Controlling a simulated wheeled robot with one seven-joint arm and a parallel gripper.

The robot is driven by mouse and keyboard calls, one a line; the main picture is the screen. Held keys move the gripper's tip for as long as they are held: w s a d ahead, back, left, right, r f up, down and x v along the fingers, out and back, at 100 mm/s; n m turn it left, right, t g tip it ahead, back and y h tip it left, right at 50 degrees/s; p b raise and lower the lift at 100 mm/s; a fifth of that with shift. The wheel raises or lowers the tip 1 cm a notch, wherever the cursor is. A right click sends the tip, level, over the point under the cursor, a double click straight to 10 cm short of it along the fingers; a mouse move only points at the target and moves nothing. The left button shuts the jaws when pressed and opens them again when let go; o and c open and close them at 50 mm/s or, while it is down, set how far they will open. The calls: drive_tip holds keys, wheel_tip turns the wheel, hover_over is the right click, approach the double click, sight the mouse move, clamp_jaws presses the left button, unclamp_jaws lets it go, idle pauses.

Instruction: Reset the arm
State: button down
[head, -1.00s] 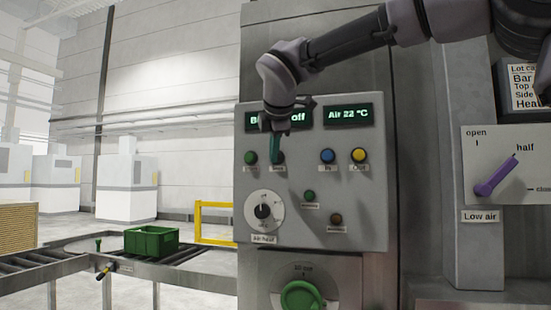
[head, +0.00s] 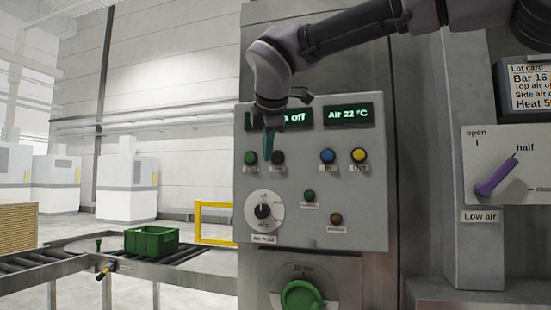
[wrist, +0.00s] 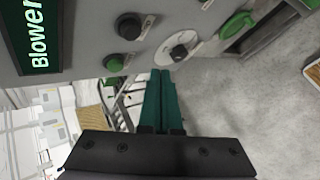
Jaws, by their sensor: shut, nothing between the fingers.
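My arm reaches in from the upper right in the head view. My gripper (head: 268,157) points down in front of the control panel (head: 370,225), between the green button (head: 250,158) and the dark button (head: 278,158). In the wrist view its two green fingers (wrist: 162,75) lie together with nothing between them. The dark button (wrist: 129,26) and the green button (wrist: 114,62) show ahead of the fingertips, apart from them. My gripper and wrist hide part of the blower display (head: 298,117), which ends in "off". The air display (head: 348,114) reads 22 °C.
A purple lever (head: 495,177) is at right. A green crate (head: 152,241) sits on the roller conveyor (head: 200,262).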

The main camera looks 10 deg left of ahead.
idle(0.4)
drive_tip(key=w+d+f+m+g+h, duration=0.15)
drive_tip(key=d+m, duration=0.25)
drive_tip(key=d, duration=0.4)
drive_tip(key=d+f+m, duration=0.2)
drive_tip(key=d+m, duration=0.1)
drive_tip(key=d, duration=0.5)
drive_tip(key=w+d+f+m+g, duration=0.1)
drive_tip(key=d+f+m, duration=0.1)
drive_tip(key=d+m, duration=0.35)
drive_tip(key=s+d+f+m, duration=0.6)
drive_tip(key=d+m, duration=0.2)
drive_tip(key=d, duration=0.2)
drive_tip(key=s+d+f+m, duration=0.5)
drive_tip(key=s+d+m, duration=0.1)
drive_tip(key=d+m, duration=0.2)
drive_tip(key=shift+s+d+f, duration=0.25)
drive_tip(key=shift+d+f, duration=0.15)
drive_tip(key=shift+d, duration=0.5)
drive_tip(key=shift+t, duration=0.25)
